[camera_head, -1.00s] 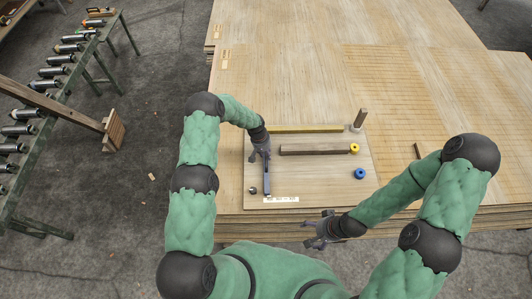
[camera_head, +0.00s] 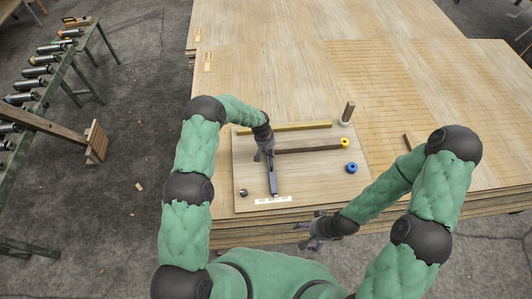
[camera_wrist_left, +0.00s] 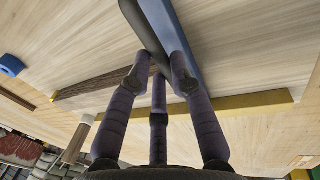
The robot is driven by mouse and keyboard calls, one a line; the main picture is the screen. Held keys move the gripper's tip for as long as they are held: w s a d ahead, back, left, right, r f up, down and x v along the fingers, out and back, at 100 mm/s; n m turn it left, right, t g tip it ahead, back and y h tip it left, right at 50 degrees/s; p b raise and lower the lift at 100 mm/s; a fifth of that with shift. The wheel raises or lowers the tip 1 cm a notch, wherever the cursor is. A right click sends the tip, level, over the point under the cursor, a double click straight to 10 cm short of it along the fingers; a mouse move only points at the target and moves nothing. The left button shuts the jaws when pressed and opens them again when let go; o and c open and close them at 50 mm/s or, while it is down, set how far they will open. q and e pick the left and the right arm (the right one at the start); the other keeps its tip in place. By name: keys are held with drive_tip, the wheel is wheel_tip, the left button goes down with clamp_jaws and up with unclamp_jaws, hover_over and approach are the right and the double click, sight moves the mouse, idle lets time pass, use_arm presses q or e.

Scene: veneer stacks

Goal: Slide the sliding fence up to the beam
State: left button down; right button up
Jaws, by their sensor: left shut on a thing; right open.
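The sliding fence (camera_head: 273,180) is a narrow blue-grey bar on the pale board (camera_head: 310,185); its blue side shows in the left wrist view (camera_wrist_left: 182,35). My left gripper (camera_head: 265,155) is shut on its far part, and a dark bar lies between the fingers (camera_wrist_left: 160,76). The dark brown beam (camera_head: 308,149) lies crosswise, right of the fence; it also shows in the left wrist view (camera_wrist_left: 100,88). The beam's left end is at or very near the fence; my gripper hides whether they touch. My right gripper (camera_head: 318,230) is open and empty off the front edge.
A yellow rail (camera_head: 290,126) runs behind the beam. A yellow knob (camera_head: 345,143) is at the beam's right end, a blue knob (camera_head: 351,168) in front, a post (camera_head: 346,115) at back right. A small dark knob (camera_head: 243,193) stands front left.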

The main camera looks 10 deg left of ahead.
use_arm(q)
drive_tip(key=shift+s, duration=0.1)
drive_tip(key=c, duration=1.1)
unclamp_jaws()
drive_tip(key=shift+a+r, duration=0.1)
drive_tip(key=shift+r, duration=0.45)
wheel_tip(320, 180, up, 11)
drive_tip(key=a, duration=0.2)
drive_tip(key=shift+s+f, duration=0.2)
drive_tip(key=shift+s, duration=0.1)
